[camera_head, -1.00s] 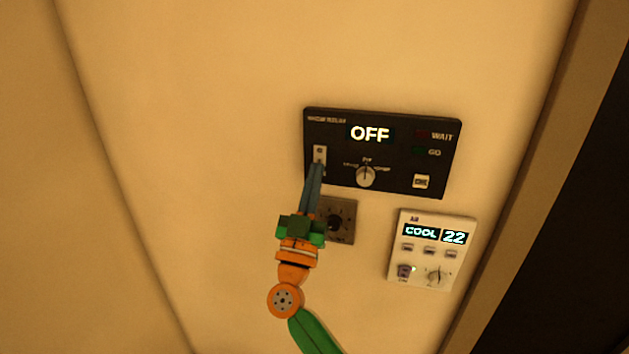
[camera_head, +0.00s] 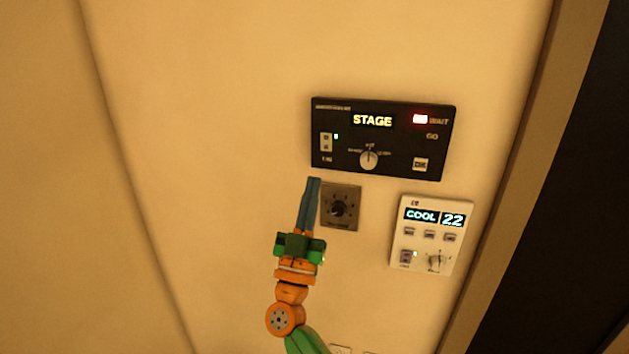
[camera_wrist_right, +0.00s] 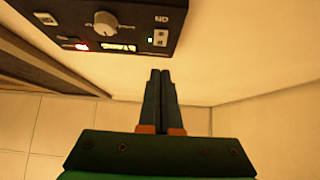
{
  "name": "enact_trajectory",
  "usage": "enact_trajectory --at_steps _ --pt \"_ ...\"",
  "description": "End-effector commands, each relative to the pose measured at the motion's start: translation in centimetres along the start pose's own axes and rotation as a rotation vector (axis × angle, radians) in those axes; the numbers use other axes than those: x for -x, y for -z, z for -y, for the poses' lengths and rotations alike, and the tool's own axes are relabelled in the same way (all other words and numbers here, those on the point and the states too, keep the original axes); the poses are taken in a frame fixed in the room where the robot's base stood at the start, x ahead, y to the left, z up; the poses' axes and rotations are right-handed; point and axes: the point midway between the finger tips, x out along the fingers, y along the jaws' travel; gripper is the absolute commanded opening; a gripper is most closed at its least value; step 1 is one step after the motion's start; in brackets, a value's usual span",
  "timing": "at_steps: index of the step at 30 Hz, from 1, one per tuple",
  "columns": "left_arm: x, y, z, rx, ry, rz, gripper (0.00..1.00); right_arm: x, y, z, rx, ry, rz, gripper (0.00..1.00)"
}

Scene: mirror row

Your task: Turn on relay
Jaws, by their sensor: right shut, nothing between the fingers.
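A black control panel (camera_head: 395,110) is on the wall, with its display (camera_head: 372,121) reading STAGE. A red WAIT light (camera_head: 420,119) is lit and the GO light looks dark. A small rocker switch (camera_head: 326,142) sits at the panel's left with a green light beside it. A round knob (camera_head: 368,160) is in the panel's lower middle. My right gripper (camera_head: 314,181) is shut and empty just below the panel's lower left, apart from the switch. In the right wrist view, its closed fingers (camera_wrist_right: 160,75) point toward the panel (camera_wrist_right: 130,18), beside the switch (camera_wrist_right: 160,38). My left gripper is out of view.
A grey dial plate (camera_head: 341,207) is right beside my right fingers. A white air panel (camera_head: 432,234) reading COOL 22 is at lower right. A dark opening (camera_head: 560,200) lies beyond the wall's right edge. The wall above the black panel is clear.

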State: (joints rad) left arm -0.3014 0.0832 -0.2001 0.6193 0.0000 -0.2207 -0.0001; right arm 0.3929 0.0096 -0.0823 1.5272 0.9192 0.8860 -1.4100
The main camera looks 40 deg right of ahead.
Motion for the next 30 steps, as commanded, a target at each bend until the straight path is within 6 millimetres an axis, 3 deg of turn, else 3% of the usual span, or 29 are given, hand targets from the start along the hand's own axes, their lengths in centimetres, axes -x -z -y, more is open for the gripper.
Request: enact_trajectory --at_steps 3,10,27,30 --pt "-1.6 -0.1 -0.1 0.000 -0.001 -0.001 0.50 2.6 -0.8 0.0 0.000 0.001 0.002 0.00" --pt "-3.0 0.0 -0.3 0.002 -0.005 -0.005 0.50 5.9 -1.2 0.0 0.001 0.000 0.002 0.00" --pt "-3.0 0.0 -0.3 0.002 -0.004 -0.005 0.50 6.4 -1.1 0.0 0.001 0.003 0.000 0.00" --pt "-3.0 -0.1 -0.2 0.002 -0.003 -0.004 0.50 7.9 -2.7 1.9 0.007 0.107 0.024 0.00"
